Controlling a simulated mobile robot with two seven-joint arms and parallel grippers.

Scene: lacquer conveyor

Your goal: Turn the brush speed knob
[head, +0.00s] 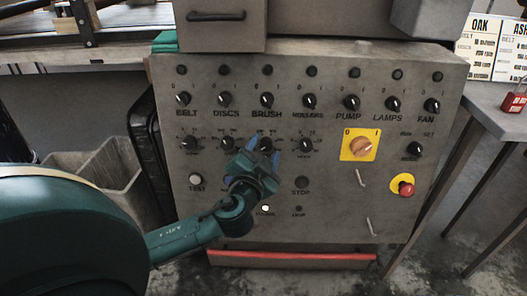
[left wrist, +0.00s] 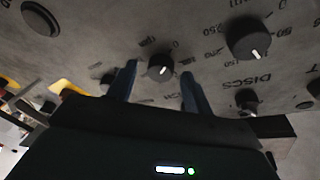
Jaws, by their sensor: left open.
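The brush speed knob (head: 265,144) is a small black knob in the panel's second row, below the word BRUSH. My left gripper (head: 264,148) reaches up to it from below, with its blue fingertips on either side of the knob. In the left wrist view the brush speed knob (left wrist: 160,67), with a white pointer mark, shows between the two spread fingers of my left gripper (left wrist: 158,75). A gap shows on each side there; whether the fingertips touch the panel cannot be told. My right gripper is in neither view.
Close beside are the discs speed knob (head: 228,143) and the rollers knob (head: 306,145). A yellow-plated switch (head: 361,146), a red button (head: 406,188) and two small handles are at right. A STOP button (head: 301,182) sits below right of the gripper.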

